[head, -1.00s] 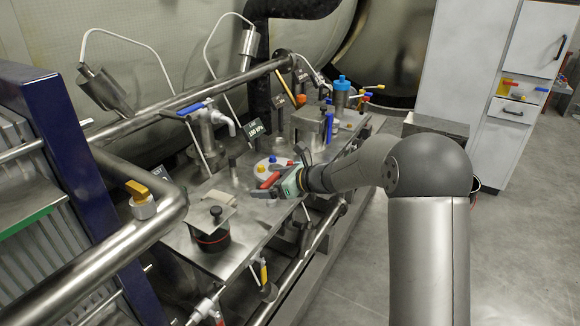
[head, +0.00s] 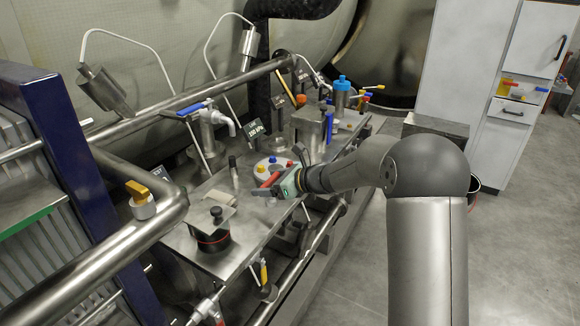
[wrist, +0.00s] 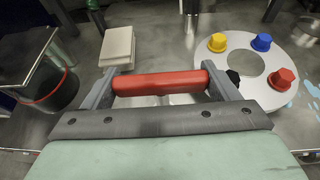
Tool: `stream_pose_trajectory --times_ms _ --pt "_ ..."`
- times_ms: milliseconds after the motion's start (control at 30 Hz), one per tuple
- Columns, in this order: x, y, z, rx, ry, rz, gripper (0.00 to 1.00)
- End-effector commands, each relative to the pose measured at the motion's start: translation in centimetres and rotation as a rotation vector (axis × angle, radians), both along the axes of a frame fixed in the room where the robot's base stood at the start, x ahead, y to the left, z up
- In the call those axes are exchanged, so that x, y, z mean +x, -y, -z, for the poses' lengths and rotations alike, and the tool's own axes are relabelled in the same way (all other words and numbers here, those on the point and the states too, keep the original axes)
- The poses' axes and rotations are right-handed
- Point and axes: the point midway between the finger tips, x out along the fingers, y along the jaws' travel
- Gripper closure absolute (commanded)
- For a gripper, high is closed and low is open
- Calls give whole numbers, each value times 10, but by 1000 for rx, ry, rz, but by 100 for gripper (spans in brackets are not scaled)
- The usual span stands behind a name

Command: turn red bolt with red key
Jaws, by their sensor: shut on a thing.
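My gripper (wrist: 162,84) is shut on the red key (wrist: 160,82), whose red bar handle lies crosswise between the two fingers. A pale shape just beyond the handle may be the key's shaft; its lower end is hidden. In the head view my gripper (head: 266,189) and the red key (head: 271,180) are low over the metal table, at the near edge of a white ring plate (head: 257,174). The red bolt (wrist: 284,78) stands on the ring, right of the key and apart from it in the wrist view. It also shows in the head view (head: 290,164).
The ring also carries a yellow bolt (wrist: 217,42), a blue bolt (wrist: 261,42) and a black one (wrist: 233,77). A beige block (wrist: 117,46) and a dark round vessel (wrist: 48,88) stand to the left. A blue-handled valve (head: 195,108) and pipes lie behind.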

Motion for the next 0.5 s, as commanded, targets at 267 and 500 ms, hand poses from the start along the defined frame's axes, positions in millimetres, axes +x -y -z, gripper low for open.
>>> stream_pose_trajectory --times_ms 267,500 --pt "0 0 -14 0 2 1 45" --pt "0 0 -34 0 2 0 45"
